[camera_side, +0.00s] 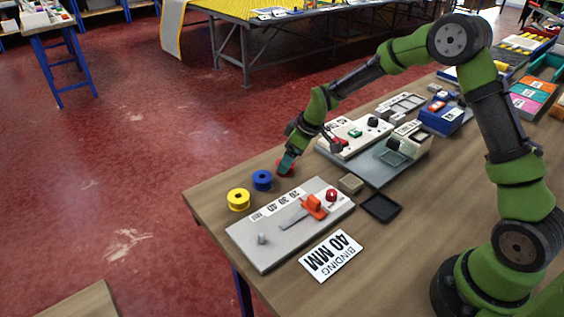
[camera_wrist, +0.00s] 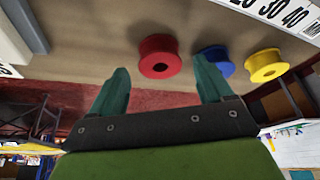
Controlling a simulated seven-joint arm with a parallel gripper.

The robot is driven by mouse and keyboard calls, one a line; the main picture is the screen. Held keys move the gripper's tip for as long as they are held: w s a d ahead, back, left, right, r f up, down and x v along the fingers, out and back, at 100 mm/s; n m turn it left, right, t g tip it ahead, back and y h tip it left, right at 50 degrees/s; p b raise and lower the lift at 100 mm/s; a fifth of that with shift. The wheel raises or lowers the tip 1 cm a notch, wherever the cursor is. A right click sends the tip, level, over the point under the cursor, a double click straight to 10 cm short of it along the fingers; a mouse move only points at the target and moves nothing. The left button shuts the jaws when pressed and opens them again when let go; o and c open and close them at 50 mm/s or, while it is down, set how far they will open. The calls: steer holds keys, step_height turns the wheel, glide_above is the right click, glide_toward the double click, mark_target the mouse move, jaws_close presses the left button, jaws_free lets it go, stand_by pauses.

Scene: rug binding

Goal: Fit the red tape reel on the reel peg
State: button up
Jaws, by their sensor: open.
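The red tape reel (camera_side: 290,167) is on the wooden table near its far edge, partly hidden by my gripper (camera_side: 287,164) in the side view. In the wrist view the red reel (camera_wrist: 154,45) lies flat, its dark centre hole showing. My gripper (camera_wrist: 160,66) is open, with its two teal fingers spread and the red reel ahead of the gap between them. I see no grip on the reel. A short grey peg (camera_side: 262,239) stands on the light grey scale plate (camera_side: 262,256); I cannot tell whether it is the reel peg.
A blue reel (camera_side: 262,180) and a yellow reel (camera_side: 238,200) stand beside the red one, close to the right finger in the wrist view.

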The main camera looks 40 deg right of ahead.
steer(key=shift+x, duration=1.25)
steer(key=c, duration=1.1)
steer(key=shift+r, duration=0.15)
steer(key=shift+c, duration=0.2)
step_height(320, 180, up, 8)
steer(key=s+a+r+n+y, duration=0.1)
steer(key=s+a+r, duration=0.1)
steer(key=a, duration=0.4)
steer(key=s+a+r+n, duration=0.2)
steer(key=a, duration=0.4)
steer(key=s+a+f+m+h, duration=0.1)
steer(key=s+a+m, duration=0.2)
steer(key=s+a, duration=0.5)
steer(key=s, duration=0.4)
steer(key=shift+f, duration=0.1)
